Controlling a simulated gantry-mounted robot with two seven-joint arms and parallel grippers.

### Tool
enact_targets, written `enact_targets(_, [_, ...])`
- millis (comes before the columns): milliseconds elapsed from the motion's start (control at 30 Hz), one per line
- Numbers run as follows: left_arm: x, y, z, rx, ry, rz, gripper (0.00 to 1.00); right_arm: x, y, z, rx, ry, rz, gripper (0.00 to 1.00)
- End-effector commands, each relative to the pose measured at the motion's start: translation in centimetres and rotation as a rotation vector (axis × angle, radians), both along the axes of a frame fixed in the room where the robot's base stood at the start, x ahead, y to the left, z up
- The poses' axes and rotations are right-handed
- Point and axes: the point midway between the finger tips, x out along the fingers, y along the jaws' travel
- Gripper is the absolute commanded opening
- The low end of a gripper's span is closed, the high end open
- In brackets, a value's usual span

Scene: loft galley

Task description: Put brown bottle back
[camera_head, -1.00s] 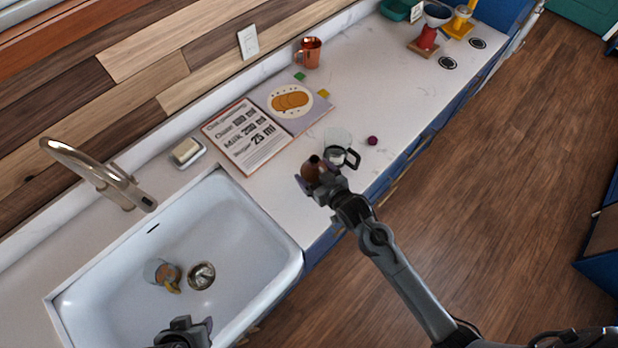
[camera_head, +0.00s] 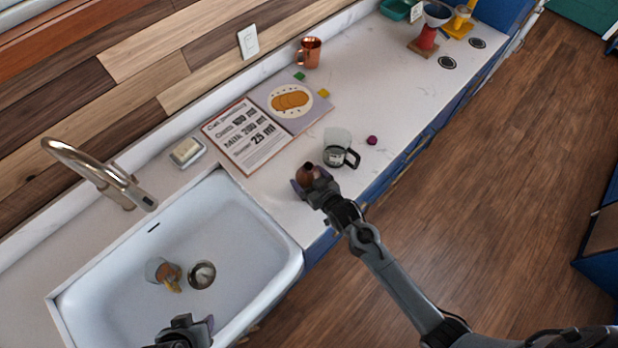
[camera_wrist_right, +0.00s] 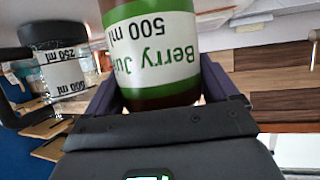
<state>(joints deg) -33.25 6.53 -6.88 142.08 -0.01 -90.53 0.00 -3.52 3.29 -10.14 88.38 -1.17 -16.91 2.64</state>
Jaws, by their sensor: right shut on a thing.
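The brown bottle (camera_head: 306,173) is in my right gripper (camera_head: 308,188), over the counter strip between the sink and the glass measuring cup. In the right wrist view the bottle (camera_wrist_right: 150,45) fills the space between the two fingers, its green and white label reading "Berry Ju... 500 ml" upside down. The right gripper is shut on it. Whether the bottle's base touches the counter is hidden. My left gripper (camera_head: 186,330) is at the bottom edge over the sink's near side; its fingers are only partly seen.
The measuring cup (camera_head: 338,148) stands just behind the bottle, and also shows in the wrist view (camera_wrist_right: 62,75). An open recipe book (camera_head: 245,140) lies behind. A purple ball (camera_head: 372,140) lies near the counter edge. The sink (camera_head: 225,225) holds a cup (camera_head: 160,270). The counter's far middle is clear.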

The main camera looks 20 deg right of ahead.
Motion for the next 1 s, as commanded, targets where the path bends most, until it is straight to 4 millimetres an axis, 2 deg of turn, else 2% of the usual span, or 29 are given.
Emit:
enact_targets(100, [0.0, 0.1, -0.2, 0.004, -0.001, -0.003, 0.43, 0.1, 0.0, -0.2, 0.001, -0.003, 0.0, 0.23])
enact_targets(133, [0.0, 0.1, -0.2, 0.005, -0.001, -0.004, 0.43, 0.0, 0.0, -0.4, 0.0, 0.0, 0.0, 0.89])
enact_targets(200, [0.0, 0.2, -0.1, 0.008, 0.0, -0.005, 0.43, 0.0, 0.0, -0.3, 0.0, 0.0, 0.0, 1.0])
enact_targets(567, [0.0, 0.3, 0.0, 0.012, -0.001, -0.008, 0.43, -0.2, 0.0, 0.1, 0.0, 0.001, 0.0, 1.0])
enact_targets(767, [0.0, 0.2, 0.0, 0.008, -0.001, -0.006, 0.43, -2.5, -0.5, 0.9, 0.0, 0.002, 0.0, 1.0])
enact_targets(1000, [0.0, 0.0, -0.1, -0.001, -0.002, 0.001, 0.43, -6.6, -1.2, 2.6, 0.0, 0.002, 0.0, 1.0])
